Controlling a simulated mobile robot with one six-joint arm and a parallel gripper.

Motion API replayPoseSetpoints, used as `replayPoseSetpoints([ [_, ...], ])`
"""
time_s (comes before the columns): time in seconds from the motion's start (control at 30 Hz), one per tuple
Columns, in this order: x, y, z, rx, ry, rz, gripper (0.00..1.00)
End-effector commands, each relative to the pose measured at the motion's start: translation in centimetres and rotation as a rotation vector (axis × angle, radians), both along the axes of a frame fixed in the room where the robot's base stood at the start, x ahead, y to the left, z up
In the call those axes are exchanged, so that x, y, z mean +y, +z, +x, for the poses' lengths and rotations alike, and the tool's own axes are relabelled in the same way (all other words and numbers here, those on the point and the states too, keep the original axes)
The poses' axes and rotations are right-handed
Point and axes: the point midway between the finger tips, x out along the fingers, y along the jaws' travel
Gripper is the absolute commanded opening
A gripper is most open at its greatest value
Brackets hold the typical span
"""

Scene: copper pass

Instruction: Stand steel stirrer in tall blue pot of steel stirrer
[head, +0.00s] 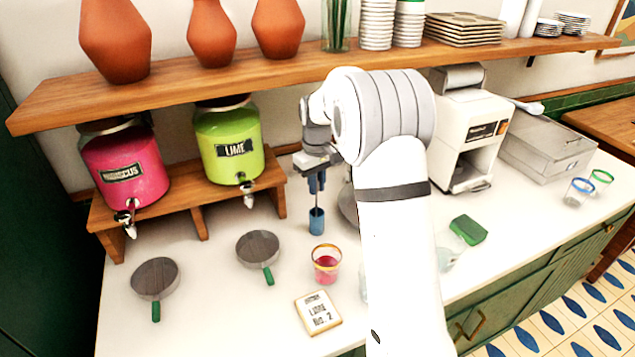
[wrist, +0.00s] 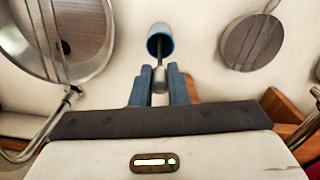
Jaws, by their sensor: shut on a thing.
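My gripper (head: 316,186) points down over the counter, its blue fingers shut on the steel stirrer (head: 317,198). In the wrist view my gripper (wrist: 160,80) has the stirrer (wrist: 159,72) between its fingertips. The stirrer hangs about upright, its thin shaft running down to the tall blue pot (head: 316,222). In the wrist view its lower end shows within the mouth of the blue pot (wrist: 151,46). How deep it reaches, and whether it touches the pot, I cannot tell. The pot stands upright on the counter.
A wooden stand (head: 190,205) with two drink jars is behind. My arm hides part of the counter's middle.

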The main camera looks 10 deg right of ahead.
Motion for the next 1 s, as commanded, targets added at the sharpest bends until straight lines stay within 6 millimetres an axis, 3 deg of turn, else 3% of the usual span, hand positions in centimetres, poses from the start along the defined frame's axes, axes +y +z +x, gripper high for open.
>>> replayPoseSetpoints([
  [0.23, 0.1, -0.4, 0.0, 0.000, 0.001, 0.000, 0.00],
  [0.27, 0.1, -0.3, 0.0, 0.000, 0.001, 0.000, 0.16],
  [0.5, 0.1, -0.2, 0.0, 0.000, 0.002, 0.000, 0.36],
  [0.87, 0.2, 0.5, 0.0, -0.002, 0.002, 0.000, 0.36],
  [1.0, 0.2, 2.8, 0.1, -0.005, 0.002, 0.000, 0.36],
])
